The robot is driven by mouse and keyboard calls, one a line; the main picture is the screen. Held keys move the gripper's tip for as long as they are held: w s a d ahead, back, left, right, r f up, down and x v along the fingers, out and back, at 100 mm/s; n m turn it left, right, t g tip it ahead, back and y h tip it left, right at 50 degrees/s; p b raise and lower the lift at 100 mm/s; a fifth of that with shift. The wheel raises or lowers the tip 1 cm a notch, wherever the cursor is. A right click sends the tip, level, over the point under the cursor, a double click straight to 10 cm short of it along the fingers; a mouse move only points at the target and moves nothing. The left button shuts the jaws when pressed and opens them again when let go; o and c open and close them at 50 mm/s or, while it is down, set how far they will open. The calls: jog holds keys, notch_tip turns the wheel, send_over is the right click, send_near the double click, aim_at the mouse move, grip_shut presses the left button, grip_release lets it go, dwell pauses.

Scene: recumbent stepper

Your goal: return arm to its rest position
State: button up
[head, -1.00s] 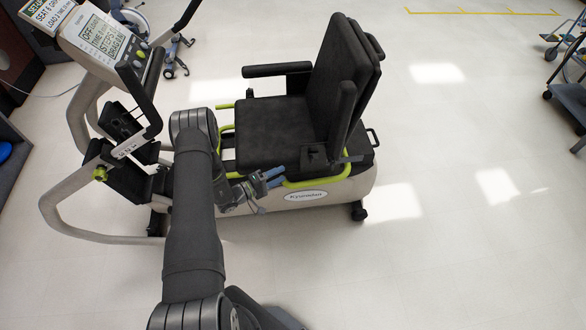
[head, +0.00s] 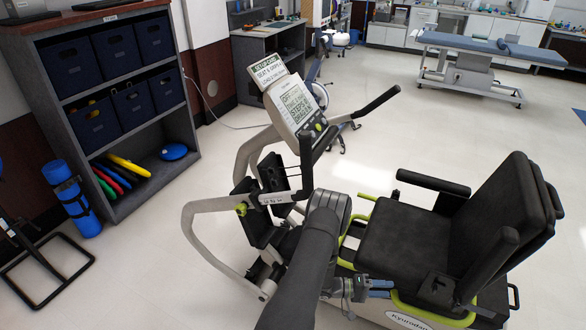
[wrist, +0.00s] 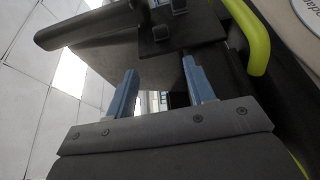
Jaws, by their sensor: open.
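My gripper (head: 381,289) is low beside the near side of the recumbent stepper's seat (head: 408,243). In the wrist view its two blue fingers (wrist: 160,90) are apart with nothing between them. Beyond the fingertips are the seat's dark underside and a small black plate (wrist: 180,32) with knobs. A yellow-green tube (wrist: 252,40) runs close on the right of the wrist view. My arm crosses the lower middle of the head view and hides part of the stepper's base.
The stepper's console (head: 297,103) and handlebars stand behind my arm. A dark shelf (head: 125,100) with bins is at the left, with a blue roll (head: 75,202) beside it. A padded treatment table (head: 480,52) is far back. Open floor lies between them.

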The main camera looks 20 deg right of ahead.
aim_at(433, 291)
jog(key=x, duration=1.5)
jog(key=shift+s+d, duration=0.15)
jog(key=shift+d, duration=0.1)
jog(key=v, duration=1.7)
jog(key=x, duration=1.7)
jog(key=shift+s, duration=0.15)
jog(key=shift+s+n+t, duration=0.1)
jog(key=shift+n+t, duration=0.2)
jog(key=shift+t, duration=0.2)
jog(key=s+n+t+y, duration=0.3)
jog(key=s+n+t, duration=0.4)
jog(key=n+t, duration=0.5)
jog(key=shift+t, duration=2.8)
